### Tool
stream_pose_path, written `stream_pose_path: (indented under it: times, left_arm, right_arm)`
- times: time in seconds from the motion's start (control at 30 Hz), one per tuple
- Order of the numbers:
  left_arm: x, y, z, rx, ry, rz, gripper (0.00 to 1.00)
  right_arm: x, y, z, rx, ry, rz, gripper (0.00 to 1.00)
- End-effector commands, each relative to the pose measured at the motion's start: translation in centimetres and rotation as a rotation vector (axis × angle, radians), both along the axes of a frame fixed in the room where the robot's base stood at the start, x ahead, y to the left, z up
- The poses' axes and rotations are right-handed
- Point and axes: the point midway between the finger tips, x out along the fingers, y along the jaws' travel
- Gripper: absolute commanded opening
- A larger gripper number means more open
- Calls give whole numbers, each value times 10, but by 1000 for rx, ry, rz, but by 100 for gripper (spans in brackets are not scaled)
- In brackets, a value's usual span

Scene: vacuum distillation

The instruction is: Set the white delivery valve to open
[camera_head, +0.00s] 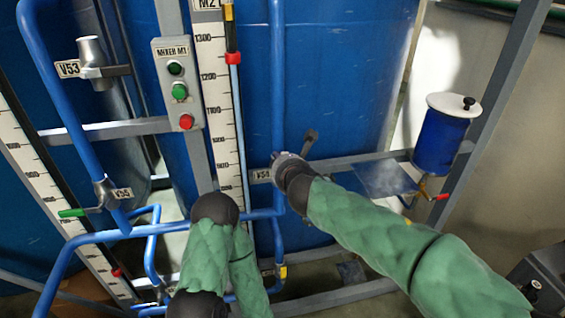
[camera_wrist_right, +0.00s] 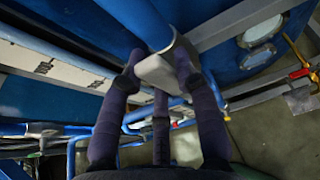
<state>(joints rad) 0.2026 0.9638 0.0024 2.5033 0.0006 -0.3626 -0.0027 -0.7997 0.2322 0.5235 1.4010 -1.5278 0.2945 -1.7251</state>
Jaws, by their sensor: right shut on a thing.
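The white valve handle (camera_wrist_right: 155,72) shows in the right wrist view, at a blue pipe (camera_wrist_right: 143,22). My right gripper (camera_wrist_right: 158,75) is shut on this handle, with dark fingers on both sides of it and one finger below. In the head view my right gripper (camera_head: 283,160) is at the blue vertical pipe (camera_head: 277,90), beside the V54 label (camera_head: 262,175). The gripper and wrist hide most of the valve there.
Valve V55 (camera_head: 105,192) with a green handle and valve V53 (camera_head: 92,55) are at the left. The mixer box (camera_head: 178,85) has green and red buttons. A blue container with a white lid (camera_head: 452,103) stands at the right. Blue pipes (camera_head: 170,232) run low in front.

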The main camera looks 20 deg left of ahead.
Motion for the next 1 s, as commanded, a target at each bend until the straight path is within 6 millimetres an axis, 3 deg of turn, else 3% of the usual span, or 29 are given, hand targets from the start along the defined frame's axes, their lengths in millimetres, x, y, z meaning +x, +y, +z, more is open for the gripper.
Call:
stream_pose_path:
  times: [0.17,0.2,0.27,0.67,1.0]
  left_arm:
    - [0,0,0,0,0,0,57]
    - [0,0,0,0,0,0,57]
    - [0,0,0,0,0,0,57]
    - [0,0,0,0,0,0,57]
    - [0,0,0,0,0,0,57]
  right_arm:
    - [0,0,-2,-2,2,0,0]
    - [0,0,-2,-2,2,0,43]
    - [0,0,-2,-2,2,0,57]
    - [-2,-2,1,1,2,1,57]
    - [-42,-29,22,3,-1,1,57]
